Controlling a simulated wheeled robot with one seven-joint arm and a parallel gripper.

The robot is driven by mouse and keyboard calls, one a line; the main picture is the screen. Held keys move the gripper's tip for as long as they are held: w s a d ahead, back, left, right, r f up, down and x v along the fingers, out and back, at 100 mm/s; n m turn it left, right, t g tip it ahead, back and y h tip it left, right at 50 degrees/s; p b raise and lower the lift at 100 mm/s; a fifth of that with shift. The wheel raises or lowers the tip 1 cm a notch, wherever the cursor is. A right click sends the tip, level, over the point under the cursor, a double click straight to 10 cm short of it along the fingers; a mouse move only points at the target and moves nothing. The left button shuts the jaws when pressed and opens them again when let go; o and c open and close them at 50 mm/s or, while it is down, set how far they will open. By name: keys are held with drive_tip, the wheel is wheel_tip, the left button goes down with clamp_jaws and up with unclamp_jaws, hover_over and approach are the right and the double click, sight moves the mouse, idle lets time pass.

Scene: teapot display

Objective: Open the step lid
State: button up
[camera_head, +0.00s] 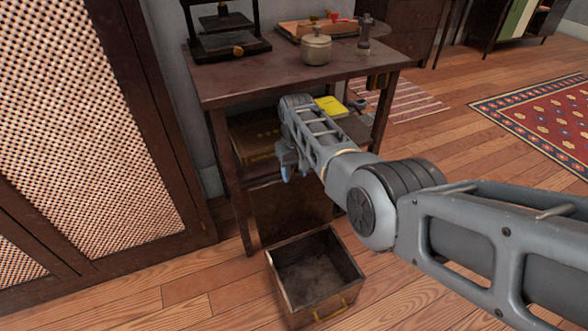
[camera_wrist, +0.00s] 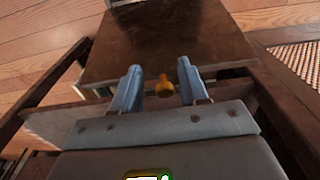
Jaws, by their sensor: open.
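A dark brown panel (camera_wrist: 165,40), which looks like the step lid, fills the upper middle of the wrist view. A small brass knob (camera_wrist: 163,88) shows at its near edge. My gripper (camera_wrist: 159,68) is open, with its two blue-grey fingers on either side of the knob; I cannot tell whether either touches it. The knob is not clear in the head view.
A wooden table (camera_head: 270,82) holds a lidded pot (camera_head: 316,47), a press (camera_head: 225,30) and a tray (camera_head: 295,34). A yellow book (camera_head: 330,106) lies on its shelf. An open box with a brass handle (camera_head: 354,268) stands out onto the floor. A lattice cabinet (camera_head: 85,120) is at left.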

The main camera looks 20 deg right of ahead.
drive_tip(key=shift+o, duration=0.6)
drive_tip(key=shift+r, duration=0.1)
wheel_tip(320, 180, up, 8)
drive_tip(key=p, duration=0.3)
drive_tip(key=shift+s+p, duration=0.2)
drive_tip(key=shift+p, duration=0.15)
